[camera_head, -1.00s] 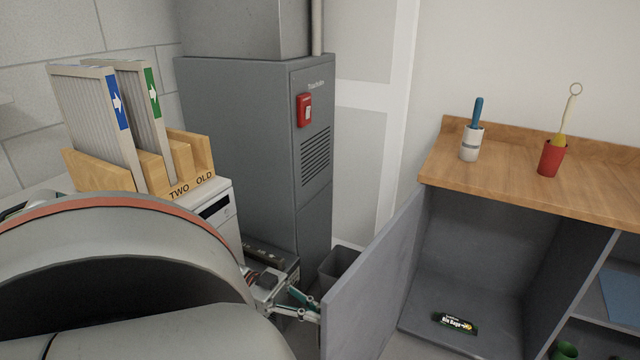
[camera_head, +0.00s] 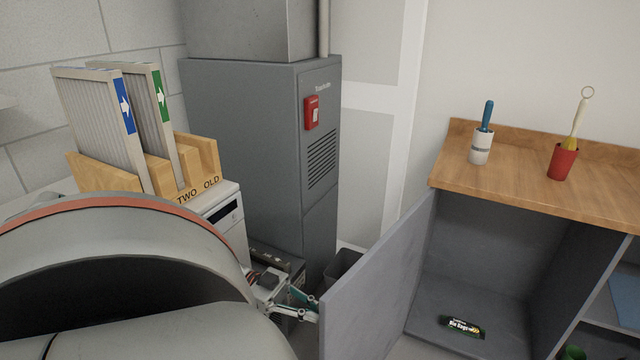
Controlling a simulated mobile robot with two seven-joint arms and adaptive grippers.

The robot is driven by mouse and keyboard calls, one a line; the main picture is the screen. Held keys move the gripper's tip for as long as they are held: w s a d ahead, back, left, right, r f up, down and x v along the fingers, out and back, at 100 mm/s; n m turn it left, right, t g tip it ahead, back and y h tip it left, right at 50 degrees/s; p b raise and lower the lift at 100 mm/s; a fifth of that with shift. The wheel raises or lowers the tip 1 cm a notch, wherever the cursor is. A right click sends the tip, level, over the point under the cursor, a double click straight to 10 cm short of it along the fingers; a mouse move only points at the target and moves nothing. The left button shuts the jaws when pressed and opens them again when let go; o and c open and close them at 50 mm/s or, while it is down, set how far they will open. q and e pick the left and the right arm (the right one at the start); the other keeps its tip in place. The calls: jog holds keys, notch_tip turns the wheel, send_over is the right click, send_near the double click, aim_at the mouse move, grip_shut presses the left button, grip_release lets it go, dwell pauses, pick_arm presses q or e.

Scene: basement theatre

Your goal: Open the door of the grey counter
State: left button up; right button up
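The grey counter has a wooden top (camera_head: 520,185) and a grey cabinet below it. Its grey door (camera_head: 378,285) stands swung wide open on the left side, showing the inside of the compartment (camera_head: 480,260). My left gripper (camera_head: 305,305) is low at the door's free edge, on the door's outer side. Its fingertips are partly hidden by the door edge, so I cannot tell whether they touch it or are closed. My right gripper is not in view.
A black box of bin bags (camera_head: 463,327) lies inside the compartment. Two brush holders, white (camera_head: 481,150) and red (camera_head: 563,162), stand on top. A grey furnace (camera_head: 260,150), a dark bin (camera_head: 344,264) and a wooden filter rack (camera_head: 190,165) are at left.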

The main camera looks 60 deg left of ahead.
pick_arm(q)
jog(key=shift+r, duration=0.15)
jog(key=shift+r, duration=4.8)
